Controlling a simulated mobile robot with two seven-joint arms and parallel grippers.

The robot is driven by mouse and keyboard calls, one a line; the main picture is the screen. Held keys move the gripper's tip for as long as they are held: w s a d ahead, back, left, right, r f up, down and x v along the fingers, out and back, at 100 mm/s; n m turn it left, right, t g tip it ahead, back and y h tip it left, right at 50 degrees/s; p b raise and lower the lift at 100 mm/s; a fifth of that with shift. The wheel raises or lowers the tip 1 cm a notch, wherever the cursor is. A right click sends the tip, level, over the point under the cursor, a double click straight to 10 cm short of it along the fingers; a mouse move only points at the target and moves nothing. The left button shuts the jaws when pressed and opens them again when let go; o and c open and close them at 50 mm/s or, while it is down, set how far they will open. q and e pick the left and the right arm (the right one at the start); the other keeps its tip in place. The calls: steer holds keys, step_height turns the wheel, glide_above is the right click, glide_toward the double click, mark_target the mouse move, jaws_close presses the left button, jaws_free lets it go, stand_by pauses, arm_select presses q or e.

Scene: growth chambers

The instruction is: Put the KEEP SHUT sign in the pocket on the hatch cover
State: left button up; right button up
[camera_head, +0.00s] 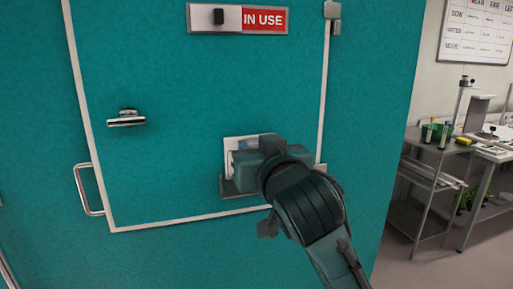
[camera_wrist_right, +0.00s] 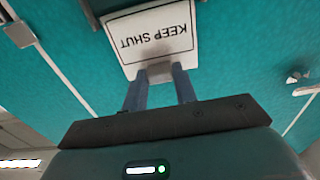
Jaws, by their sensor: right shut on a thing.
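The white KEEP SHUT sign (camera_wrist_right: 150,32) fills the upper middle of the right wrist view, its lettering upside down there. My right gripper (camera_wrist_right: 160,76) is shut on the edge above the lettering. In the head view the sign (camera_head: 233,143) shows partly behind my right gripper (camera_head: 252,160), against the teal hatch cover (camera_head: 190,90). The grey pocket (camera_head: 228,188) is low on the cover, at the sign's lower edge. My gripper and arm hide much of both, so I cannot tell whether the sign's lower edge is inside the pocket. My left gripper is out of view.
An IN USE slider plate (camera_head: 237,18) is at the top of the cover, with a chrome handle (camera_head: 126,121) at left. A bar handle (camera_head: 88,190) stands out beside the cover. A trolley (camera_head: 432,160) with racks stands at right, beyond open floor.

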steer(key=shift+f, duration=0.1)
steer(key=shift+f, duration=0.45)
steer(key=shift+f+b, duration=0.3)
steer(key=shift+b, duration=0.05)
steer(key=shift+f, duration=0.25)
steer(key=shift+f, duration=0.1)
stand_by(0.7)
steer(key=shift+f, duration=0.25)
steer(key=o, duration=1.1)
steer(key=shift+c, duration=0.2)
